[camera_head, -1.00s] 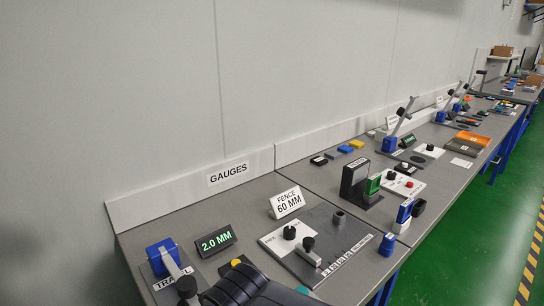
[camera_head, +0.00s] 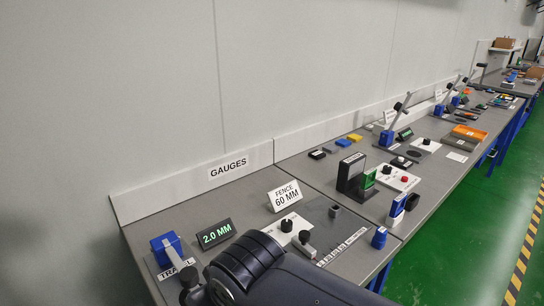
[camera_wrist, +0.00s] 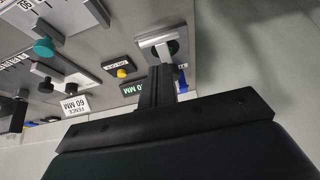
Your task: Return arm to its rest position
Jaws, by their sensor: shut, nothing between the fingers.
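My arm (camera_head: 270,275) shows as dark links at the bottom of the head view, where its gripper cannot be seen. In the wrist view my gripper (camera_wrist: 158,72) is shut and empty, its black fingers together above the bench. Just beyond the fingers in that picture is a light grey lever (camera_wrist: 164,37). The green-lit 2.0 MM display (camera_head: 217,234) stands on the bench; it also shows beside the fingers in the wrist view (camera_wrist: 131,88), partly covered. A yellow knob (camera_wrist: 121,73) is left of the fingers. The FENCE 60 MM sign (camera_head: 285,196) stands upright.
The blue TRAVEL lever unit (camera_head: 166,247) is left of my arm. A blue block (camera_head: 379,238) stands near the bench's front edge. The wall is behind; green floor (camera_head: 450,245) is clear at right.

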